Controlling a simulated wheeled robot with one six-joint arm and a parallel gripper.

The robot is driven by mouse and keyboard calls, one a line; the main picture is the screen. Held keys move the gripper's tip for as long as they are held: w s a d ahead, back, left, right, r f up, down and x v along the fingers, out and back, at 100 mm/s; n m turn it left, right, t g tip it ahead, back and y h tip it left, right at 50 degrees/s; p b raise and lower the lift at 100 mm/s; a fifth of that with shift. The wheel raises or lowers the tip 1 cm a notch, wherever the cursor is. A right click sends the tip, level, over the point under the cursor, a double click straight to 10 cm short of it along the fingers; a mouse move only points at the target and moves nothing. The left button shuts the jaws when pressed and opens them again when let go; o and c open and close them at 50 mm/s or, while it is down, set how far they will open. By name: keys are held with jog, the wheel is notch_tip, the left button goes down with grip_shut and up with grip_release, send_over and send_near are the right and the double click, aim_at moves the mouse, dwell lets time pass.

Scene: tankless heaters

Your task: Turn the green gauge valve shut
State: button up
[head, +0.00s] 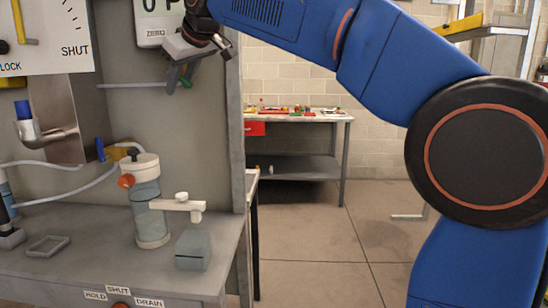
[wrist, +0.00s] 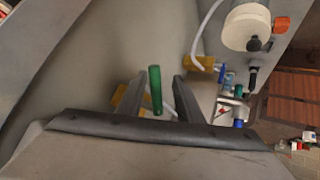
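The green gauge valve's handle (wrist: 156,90) is a narrow green bar in the wrist view, with a yellow body (wrist: 125,96) partly hidden behind my left finger. My gripper (wrist: 160,88) is open, and the handle shows between its two fingers with a gap on each side. I cannot tell how deep the handle sits between them. In the head view my gripper (head: 183,80) is at the panel below the white gauge display (head: 158,28), with a small bit of green at the fingers. Most of the valve is hidden there.
A blue-tipped metal fitting (head: 25,112) is at left. A grey block (head: 193,250) sits on the shelf. Open floor (head: 315,235) lies to the right.

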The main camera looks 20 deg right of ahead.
jog(key=s+d+r+m+t+y, duration=0.2)
jog(key=s+d+r+y, duration=0.35)
jog(key=s, duration=0.75)
jog(key=s+d+f+m+g+h, duration=0.1)
jog(key=s+d+f+h, duration=0.2)
jog(key=d+f, duration=0.4)
jog(key=s+d+f+m+g+h, duration=0.1)
jog(key=d+f, duration=0.6)
jog(key=f, duration=0.7)
jog(key=s+m+h, duration=0.1)
jog(key=s+h, duration=0.1)
jog(key=shift+s+f, duration=0.35)
jog(key=shift+s, duration=0.05)
